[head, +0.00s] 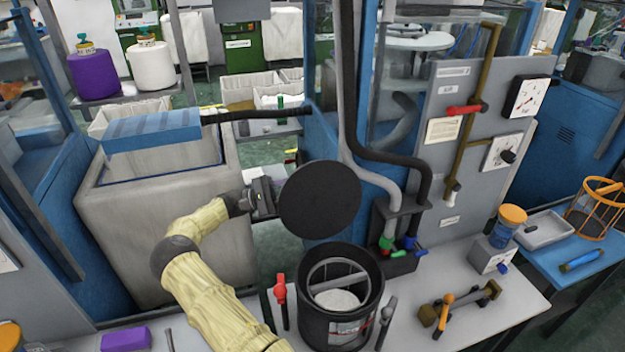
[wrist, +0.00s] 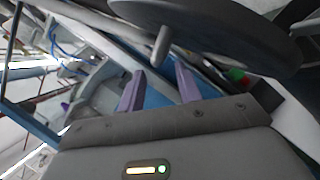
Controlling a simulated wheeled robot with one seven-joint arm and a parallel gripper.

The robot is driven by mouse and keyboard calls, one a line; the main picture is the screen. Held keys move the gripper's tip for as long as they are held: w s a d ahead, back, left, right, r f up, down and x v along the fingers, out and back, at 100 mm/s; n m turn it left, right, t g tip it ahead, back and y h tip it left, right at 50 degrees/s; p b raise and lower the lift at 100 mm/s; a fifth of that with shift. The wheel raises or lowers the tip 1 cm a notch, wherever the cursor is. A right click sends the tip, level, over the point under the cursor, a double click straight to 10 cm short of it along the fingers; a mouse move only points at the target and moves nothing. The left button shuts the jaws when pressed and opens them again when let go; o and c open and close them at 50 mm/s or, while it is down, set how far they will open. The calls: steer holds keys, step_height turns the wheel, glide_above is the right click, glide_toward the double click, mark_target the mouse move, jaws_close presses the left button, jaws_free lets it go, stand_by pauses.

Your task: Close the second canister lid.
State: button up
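A black canister (head: 340,318) stands open on the bench in the head view, with a grey ring and white contents showing inside. A dark round lid (head: 320,200) is raised above and behind its mouth, tilted with a flat face towards the camera. Whether a hinge joins them is hidden. My gripper (head: 270,195) is at the lid's left edge. In the wrist view, the purple fingers of my gripper (wrist: 160,85) are apart with nothing between them. The lid (wrist: 215,30) fills the top, and a short grey peg (wrist: 161,46) on it points down just beyond the fingertips.
A red-handled valve (head: 280,290) stands left of the canister and a grey lever (head: 387,315) right. Hoses and a dark box (head: 395,262) are close behind at the right. A purple block (head: 126,340) lies front left.

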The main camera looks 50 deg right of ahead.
mark_target(312, 184)
steer(key=p+x, duration=0.1)
steer(key=x, duration=0.5)
steer(key=shift+d, duration=0.1)
jaws_close()
